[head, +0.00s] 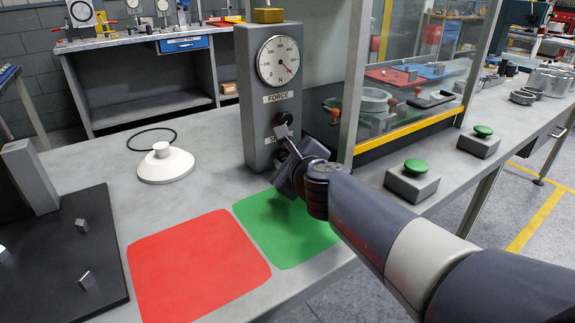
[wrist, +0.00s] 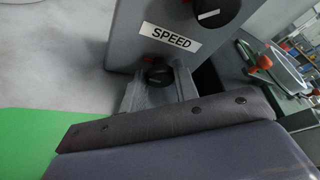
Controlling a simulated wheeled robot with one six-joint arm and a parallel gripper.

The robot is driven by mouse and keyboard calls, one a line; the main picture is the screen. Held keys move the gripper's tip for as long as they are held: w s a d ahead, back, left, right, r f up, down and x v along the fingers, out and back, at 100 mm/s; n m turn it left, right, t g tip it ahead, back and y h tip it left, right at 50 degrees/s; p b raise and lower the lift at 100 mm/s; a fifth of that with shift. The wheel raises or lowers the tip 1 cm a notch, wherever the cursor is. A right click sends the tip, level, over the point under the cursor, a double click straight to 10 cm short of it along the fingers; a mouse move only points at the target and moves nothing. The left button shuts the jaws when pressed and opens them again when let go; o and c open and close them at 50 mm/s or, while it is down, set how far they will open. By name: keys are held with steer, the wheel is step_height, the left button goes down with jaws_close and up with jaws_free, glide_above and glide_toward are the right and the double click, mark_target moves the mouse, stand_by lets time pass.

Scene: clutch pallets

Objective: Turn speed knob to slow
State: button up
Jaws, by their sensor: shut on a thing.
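The grey test box (head: 255,70) stands upright on the bench, with a round gauge and a FORCE label above a black knob (head: 283,118). The lower label, partly hidden in the head view, reads SPEED (wrist: 170,38) in the wrist view. The small black speed knob (wrist: 158,73) sits below that label. My gripper (wrist: 158,88) has one finger on each side of this knob and is shut on it. In the head view my gripper (head: 284,160) hides the speed knob. The knob's pointer cannot be made out. The upper knob (wrist: 212,10) shows a white mark.
A glass-guarded enclosure (head: 400,125) stands close right of the box. Red (head: 195,265) and green (head: 285,228) mats lie in front. A white disc with a handle (head: 166,166) is on the left. Two green push buttons (head: 417,167) (head: 483,131) stand right of my arm.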

stand_by(0.4)
steer(key=o, duration=0.9)
steer(key=shift+o, duration=0.2)
steer(key=p+v, duration=0.4)
steer(key=v, duration=0.5)
steer(key=shift+s+r, duration=0.15)
steer(key=shift+r, duration=0.05)
steer(key=shift+s+d+p, duration=0.2)
steer(key=shift+s+p, duration=0.15)
steer(key=shift+s, duration=0.35)
